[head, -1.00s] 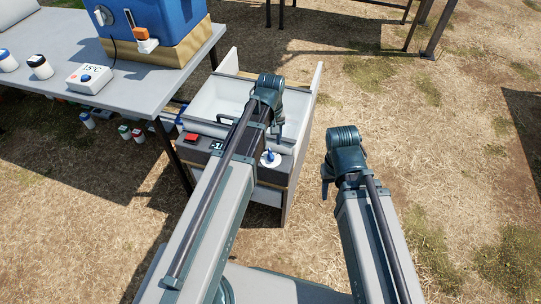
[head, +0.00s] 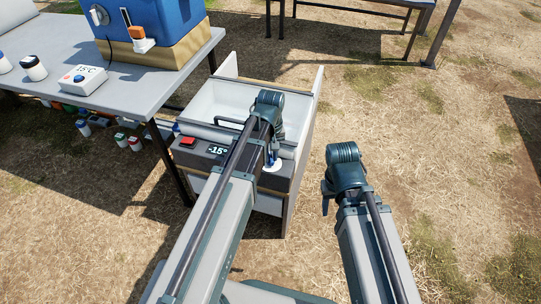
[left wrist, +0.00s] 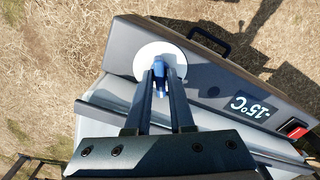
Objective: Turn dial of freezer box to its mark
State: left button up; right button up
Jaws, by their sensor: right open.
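The freezer box (head: 238,180) stands on the ground in the middle of the head view, its grey front panel facing me. Its dial is a white disc (left wrist: 147,60) with a blue knob (left wrist: 164,78); in the head view the disc (head: 272,167) is partly covered. My left gripper (left wrist: 168,66) is at the dial, with one finger on each side of the knob. I cannot tell whether the fingers press on it. The dial's mark cannot be made out. My right gripper (head: 326,205) is open and empty, pointing down to the right of the box.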

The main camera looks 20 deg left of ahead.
pick_arm(q)
grip_shut()
jog(key=n, duration=0.5)
jog(key=shift+n, duration=0.3)
jog(key=n, duration=0.6)
jog(key=o, duration=0.5)
grip_release()
jog(key=shift+o, duration=0.2)
jog(key=shift+r, duration=0.15)
